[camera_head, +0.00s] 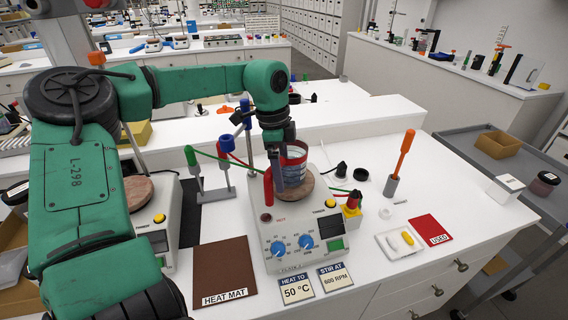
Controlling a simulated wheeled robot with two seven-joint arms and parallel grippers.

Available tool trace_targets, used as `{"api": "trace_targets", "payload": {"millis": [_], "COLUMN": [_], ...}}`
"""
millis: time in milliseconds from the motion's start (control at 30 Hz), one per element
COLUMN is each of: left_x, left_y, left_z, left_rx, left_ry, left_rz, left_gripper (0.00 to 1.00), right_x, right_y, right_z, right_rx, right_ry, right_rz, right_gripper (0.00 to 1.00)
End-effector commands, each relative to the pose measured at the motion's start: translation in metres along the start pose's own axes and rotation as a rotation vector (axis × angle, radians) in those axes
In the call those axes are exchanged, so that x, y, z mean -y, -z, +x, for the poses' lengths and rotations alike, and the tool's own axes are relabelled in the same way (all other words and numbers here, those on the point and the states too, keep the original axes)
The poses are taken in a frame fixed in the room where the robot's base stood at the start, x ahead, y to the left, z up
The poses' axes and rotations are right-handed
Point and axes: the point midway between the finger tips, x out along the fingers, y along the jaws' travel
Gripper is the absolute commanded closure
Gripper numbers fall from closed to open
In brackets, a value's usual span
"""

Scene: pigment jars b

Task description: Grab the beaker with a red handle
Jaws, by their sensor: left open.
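A glass beaker (296,163) with a red band near its rim and bluish contents stands on the round brown top of the hotplate stirrer (305,238). A red upright piece (268,187) shows just left of the beaker; I cannot tell whether it is the beaker's handle. My left gripper (283,180) comes down from above at the beaker's left front side and hides part of it. Its jaws are open. I cannot tell whether a finger touches the glass. My right gripper is not in view.
A second stirrer (158,240) stands to the left, behind my green left arm. A brown heat mat (224,272) lies in front. An orange-handled tool (400,162) stands upright at right, near a white tray (391,247) and a red card (430,229). Wires run around the stirrer.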

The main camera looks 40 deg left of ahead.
Motion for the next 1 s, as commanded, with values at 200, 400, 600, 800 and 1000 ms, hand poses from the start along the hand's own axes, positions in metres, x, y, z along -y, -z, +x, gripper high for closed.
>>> {"api": "trace_targets", "payload": {"millis": [200, 400, 600, 800, 1000], "left_x": [0.0, 0.001, 0.001, 0.0, 0.0], "left_y": [0.0, 0.0, 0.0, 0.0, 0.0], "left_z": [0.018, 0.018, 0.018, 0.018, 0.018], "left_rx": [0.001, 0.0, 0.001, 0.001, 0.002], "left_ry": [0.001, 0.002, 0.001, 0.0, -0.002], "left_rz": [0.0, 0.0, 0.0, 0.0, -0.001], "left_gripper": [0.0, 0.34, 1.0, 1.0, 1.0], "right_x": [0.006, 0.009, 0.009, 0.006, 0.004], "right_y": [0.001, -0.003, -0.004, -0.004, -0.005], "right_z": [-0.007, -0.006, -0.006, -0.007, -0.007], "right_rx": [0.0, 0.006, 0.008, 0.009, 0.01], "right_ry": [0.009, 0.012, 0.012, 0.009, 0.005], "right_rz": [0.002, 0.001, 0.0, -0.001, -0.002], "right_gripper": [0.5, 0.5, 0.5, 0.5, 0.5]}}
